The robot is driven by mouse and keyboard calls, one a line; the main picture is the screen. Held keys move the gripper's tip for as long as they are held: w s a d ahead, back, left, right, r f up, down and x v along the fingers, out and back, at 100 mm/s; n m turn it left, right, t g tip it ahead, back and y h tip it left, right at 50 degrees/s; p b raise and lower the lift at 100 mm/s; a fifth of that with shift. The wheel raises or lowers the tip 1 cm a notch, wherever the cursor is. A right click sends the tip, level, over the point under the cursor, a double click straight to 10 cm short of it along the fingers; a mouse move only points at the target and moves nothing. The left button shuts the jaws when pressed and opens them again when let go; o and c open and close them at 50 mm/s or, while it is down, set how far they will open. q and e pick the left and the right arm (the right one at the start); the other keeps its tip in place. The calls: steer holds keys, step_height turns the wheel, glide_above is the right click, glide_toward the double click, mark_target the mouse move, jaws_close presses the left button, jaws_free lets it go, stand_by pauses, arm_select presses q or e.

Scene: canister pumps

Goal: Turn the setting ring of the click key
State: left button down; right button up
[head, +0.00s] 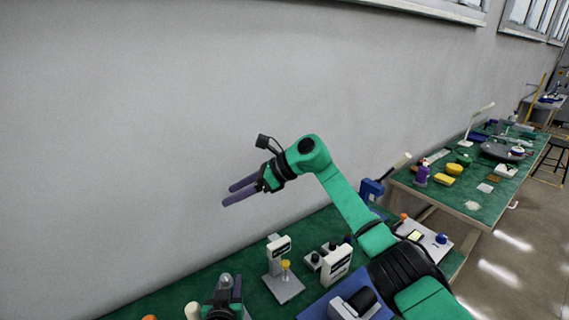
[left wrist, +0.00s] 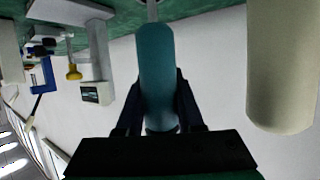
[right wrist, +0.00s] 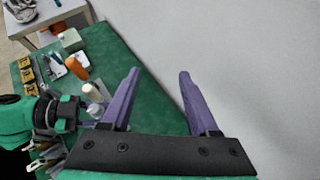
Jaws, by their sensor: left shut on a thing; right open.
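My left gripper (left wrist: 160,95) is shut on a teal cylindrical handle (left wrist: 156,60), with a thin pale shaft beyond its far end. I take the handle to be the click key's; I cannot make out the setting ring, and the handle's near end is partly hidden by the jaws. In the head view my left gripper (head: 228,292) is low at the bottom edge, beside a cream cylinder. My right gripper (head: 229,195) is raised in front of the wall, open and empty. Its spread purple fingers also show in the right wrist view (right wrist: 160,76), apart from everything.
A cream cylinder (left wrist: 282,65) stands close beside the held handle. White instruments (head: 336,264) and a stand with a yellow knob (head: 285,268) are on the green bench near my left gripper. The grey wall (head: 130,120) rises behind the bench. A second bench (head: 465,190) is farther right.

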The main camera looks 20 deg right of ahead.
steer(key=w+d+m+t, duration=0.4)
steer(key=d+m, duration=0.2)
steer(key=d, duration=0.1)
steer(key=w+d+r+m+t, duration=0.1)
steer(key=w+d+m+t, duration=0.3)
steer(key=d+m, duration=0.2)
steer(key=shift+d+r+t+h, duration=0.3)
steer(key=shift+d+t, duration=0.1)
steer(key=shift+d, duration=0.65)
arm_select(q)
steer(key=shift+c, duration=2.3)
jaws_free()
arm_select(e)
steer(key=shift+w, duration=0.1)
arm_select(q)
steer(key=shift+s, duration=0.1)
